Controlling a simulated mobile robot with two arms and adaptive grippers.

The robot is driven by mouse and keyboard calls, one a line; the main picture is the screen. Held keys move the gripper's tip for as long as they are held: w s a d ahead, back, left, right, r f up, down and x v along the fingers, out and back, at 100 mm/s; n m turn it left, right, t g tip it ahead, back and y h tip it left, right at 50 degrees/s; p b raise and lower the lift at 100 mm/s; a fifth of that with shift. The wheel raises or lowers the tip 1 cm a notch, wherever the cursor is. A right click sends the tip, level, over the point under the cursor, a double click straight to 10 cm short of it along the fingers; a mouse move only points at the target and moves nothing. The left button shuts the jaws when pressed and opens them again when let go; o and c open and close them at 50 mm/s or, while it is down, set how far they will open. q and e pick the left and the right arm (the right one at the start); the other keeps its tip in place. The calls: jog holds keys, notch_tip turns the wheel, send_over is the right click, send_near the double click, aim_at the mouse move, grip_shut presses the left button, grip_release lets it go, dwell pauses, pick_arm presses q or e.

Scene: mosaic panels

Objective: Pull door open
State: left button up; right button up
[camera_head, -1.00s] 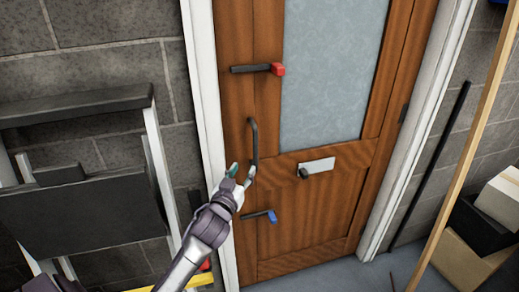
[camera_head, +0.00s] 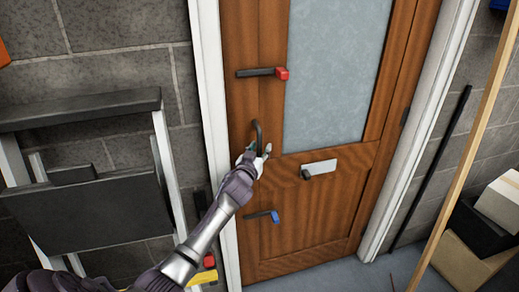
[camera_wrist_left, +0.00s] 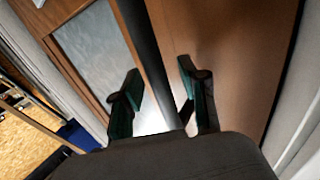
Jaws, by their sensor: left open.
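The wooden door (camera_head: 310,190) with a frosted glass pane (camera_head: 335,75) stands shut in its white frame in the head view. Its dark vertical pull handle (camera_head: 257,133) is on the left part of the door. My left gripper (camera_head: 258,153) is at the handle and covers its lower part. In the left wrist view, the dark handle bar (camera_wrist_left: 152,60) runs between the two open fingers of my left gripper (camera_wrist_left: 165,100), with no clear grip on it. My right gripper is not in view.
A red-tipped lever (camera_head: 265,73) is above the handle and a blue-tipped lever (camera_head: 263,216) below it. A folded black chair or ladder (camera_head: 80,210) leans at the left wall. Boxes (camera_head: 490,220) and a wooden plank (camera_head: 470,130) stand at the right.

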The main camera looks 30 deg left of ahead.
pick_arm(q)
grip_shut()
dwell(0.4)
